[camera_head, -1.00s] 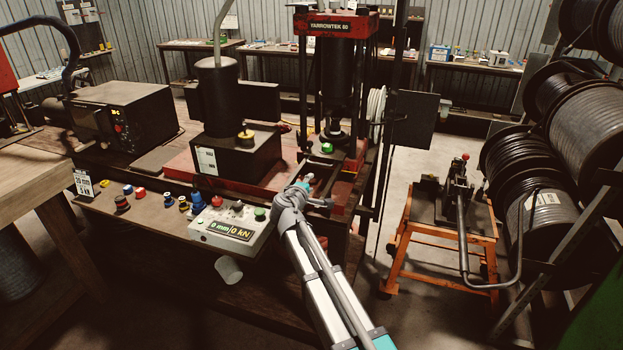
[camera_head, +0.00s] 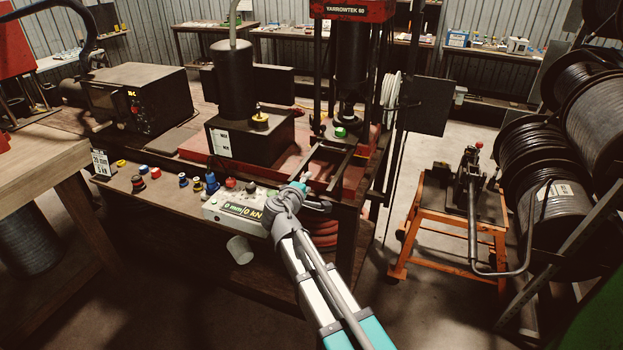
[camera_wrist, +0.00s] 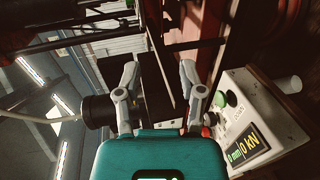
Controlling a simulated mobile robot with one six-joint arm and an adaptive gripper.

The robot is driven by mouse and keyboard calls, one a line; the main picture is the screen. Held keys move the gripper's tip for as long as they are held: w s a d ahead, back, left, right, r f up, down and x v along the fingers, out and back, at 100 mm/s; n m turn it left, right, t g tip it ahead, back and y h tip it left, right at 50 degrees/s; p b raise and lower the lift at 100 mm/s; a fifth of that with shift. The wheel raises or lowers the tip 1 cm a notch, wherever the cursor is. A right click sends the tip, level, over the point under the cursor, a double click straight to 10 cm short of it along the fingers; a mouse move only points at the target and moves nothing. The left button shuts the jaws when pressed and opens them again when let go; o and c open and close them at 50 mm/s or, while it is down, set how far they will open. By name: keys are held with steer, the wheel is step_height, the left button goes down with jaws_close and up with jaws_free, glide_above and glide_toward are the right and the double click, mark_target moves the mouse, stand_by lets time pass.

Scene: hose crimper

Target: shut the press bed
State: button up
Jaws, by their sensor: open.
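The press (camera_head: 352,10) has a red head marked YARROWTEK 60, with a dark ram above a red base (camera_head: 196,147). Dark rails (camera_head: 318,153), which seem to belong to the press bed, stick out at its front. How far the bed is out is not clear. A green-topped part (camera_head: 340,132) sits under the ram. My gripper (camera_head: 312,193) is in front of the rails, above the bench edge; contact cannot be told. In the wrist view my gripper (camera_wrist: 158,75) has its fingers apart, with a dark bar behind the gap and nothing clearly held.
A control box (camera_head: 238,212) reading 0 mm and 0 kN stands close left of my gripper; it also shows in the wrist view (camera_wrist: 250,120). Several coloured fittings line the bench edge.

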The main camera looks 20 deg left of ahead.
steer(key=p+v, duration=0.1)
steer(key=v, duration=0.6)
steer(key=shift+s, duration=0.2)
steer(key=shift+d, duration=0.1)
steer(key=shift+d, duration=0.15)
steer(key=w+d+f+m+g+h, duration=0.1)
steer(key=d+f+m+g+h, duration=0.15)
steer(key=d, duration=0.65)
steer(key=w+d+f+m+g+h, duration=0.1)
steer(key=w+d+f+m+g, duration=0.2)
steer(key=d, duration=0.6)
steer(key=d+f+m+g+h, duration=0.1)
steer(key=d+f+m+g, duration=0.2)
steer(key=d, duration=0.7)
steer(key=s+d+f+m+g+y, duration=0.2)
steer(key=s+d+f+m+g, duration=0.1)
steer(key=d, duration=0.6)
steer(key=s+d+f+m+g+y, duration=0.2)
steer(key=s+d+f+m+g, duration=0.1)
steer(key=s+d+m, duration=0.3)
steer(key=s+d+g, duration=0.1)
steer(key=s+d, duration=0.1)
steer(key=d, duration=0.2)
